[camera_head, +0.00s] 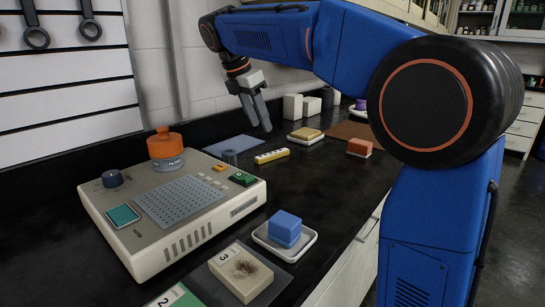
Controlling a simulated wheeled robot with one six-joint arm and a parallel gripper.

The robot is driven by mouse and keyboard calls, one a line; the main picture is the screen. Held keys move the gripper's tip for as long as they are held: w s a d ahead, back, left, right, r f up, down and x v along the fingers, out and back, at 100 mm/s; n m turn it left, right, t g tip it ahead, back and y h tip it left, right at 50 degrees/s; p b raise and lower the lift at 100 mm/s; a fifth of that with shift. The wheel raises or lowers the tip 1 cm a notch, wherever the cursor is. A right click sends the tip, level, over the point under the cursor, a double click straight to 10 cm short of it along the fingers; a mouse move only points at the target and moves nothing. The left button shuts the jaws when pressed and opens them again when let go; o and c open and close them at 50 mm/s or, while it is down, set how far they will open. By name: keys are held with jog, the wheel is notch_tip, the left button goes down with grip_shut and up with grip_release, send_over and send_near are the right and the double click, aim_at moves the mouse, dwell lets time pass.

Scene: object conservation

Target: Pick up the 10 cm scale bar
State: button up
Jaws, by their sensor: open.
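A small yellow bar with a pale, marked face, which looks like the scale bar (272,156), lies flat on the dark counter (322,180) near the middle of the view. My gripper (258,127) hangs from my blue arm above and slightly left of the bar, pointing down. Its two grey fingers are apart with nothing between them. There is a clear gap between the fingertips and the bar.
A beige device (180,205) with an orange knob stands left of the bar.

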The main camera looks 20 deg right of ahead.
send_near(272, 153)
jog(key=shift+w+d+f, duration=0.25)
jog(key=shift+f, duration=0.25)
jog(key=shift+w+d+f, duration=0.2)
jog(key=shift+d+f, duration=0.1)
jog(key=shift+f, duration=0.15)
jog(key=shift+s+x, duration=0.2)
jog(key=shift+x, duration=1.2)
jog(key=shift+s+x, duration=0.25)
jog(key=shift+x, duration=1.15)
jog(key=shift+w+a+f, duration=0.1)
jog(key=shift+f, duration=0.05)
grip_shut()
